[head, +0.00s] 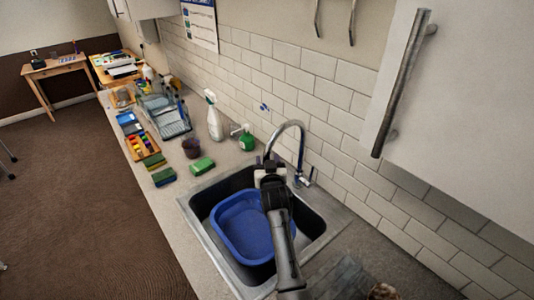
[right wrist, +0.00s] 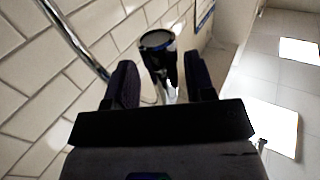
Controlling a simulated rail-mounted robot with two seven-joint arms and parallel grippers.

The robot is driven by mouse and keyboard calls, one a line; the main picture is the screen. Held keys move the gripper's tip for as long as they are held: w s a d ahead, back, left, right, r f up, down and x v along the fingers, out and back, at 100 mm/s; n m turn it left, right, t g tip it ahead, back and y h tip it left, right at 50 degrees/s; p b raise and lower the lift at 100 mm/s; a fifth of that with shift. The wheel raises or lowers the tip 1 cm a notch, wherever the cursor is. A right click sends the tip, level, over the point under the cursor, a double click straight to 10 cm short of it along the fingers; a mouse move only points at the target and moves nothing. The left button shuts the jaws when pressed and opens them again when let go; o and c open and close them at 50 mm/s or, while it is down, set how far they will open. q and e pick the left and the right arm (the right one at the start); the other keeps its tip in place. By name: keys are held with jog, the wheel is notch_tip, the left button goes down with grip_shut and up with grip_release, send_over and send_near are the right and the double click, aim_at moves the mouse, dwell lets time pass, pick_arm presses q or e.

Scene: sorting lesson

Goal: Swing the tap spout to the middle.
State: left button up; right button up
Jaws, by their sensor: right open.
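The chrome tap (head: 303,146) stands behind the sink against the tiles, its spout curving over toward the sink. My right gripper (head: 267,163) is at the spout's hanging end, above the blue basin, and hides part of it. In the right wrist view my right gripper (right wrist: 161,82) is open, one dark finger on each side. A dark round-ended piece, seemingly the spout's end (right wrist: 158,40), shows in the gap between the fingers; I cannot tell if they touch it. A chrome tube (right wrist: 75,40) runs past on the left. My left gripper is not in view.
A blue basin (head: 226,213) sits in the sink (head: 319,229). A green soap bottle (head: 247,139), a white spray bottle (head: 214,118), sponges (head: 202,165) and a dark cup (head: 191,148) stand left of the sink. A white cupboard (head: 462,100) hangs at upper right.

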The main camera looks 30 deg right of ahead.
jog(key=p+v, duration=0.3)
jog(key=v, duration=0.2)
jog(key=shift+d, duration=0.1)
jog(key=shift+c, duration=0.7)
jog(key=s+d+m, duration=0.1)
jog(key=m, duration=0.1)
jog(key=s+d+f+m+y, duration=0.1)
jog(key=s+m, duration=0.1)
jog(key=s+d+m+p, duration=0.1)
jog(key=s+d, duration=0.1)
jog(key=shift+s+f+m+t+y, duration=0.1)
jog(key=shift+f+m+t+y, duration=0.2)
jog(key=shift+m+y, duration=0.1)
jog(key=c, duration=0.6)
jog(key=s+m+y, duration=0.1)
jog(key=s+m, duration=0.1)
jog(key=s+m+y, duration=0.2)
jog(key=s+m+y+p, duration=0.1)
jog(key=s+m+y, duration=0.1)
jog(key=shift+s+a+r+t, duration=0.2)
jog(key=shift+s+a+t, duration=0.1)
jog(key=shift+a+t, duration=0.1)
grip_shut()
jog(key=w+a+m+y, duration=0.1)
jog(key=w, duration=1.2)
jog(key=shift+a, duration=0.3)
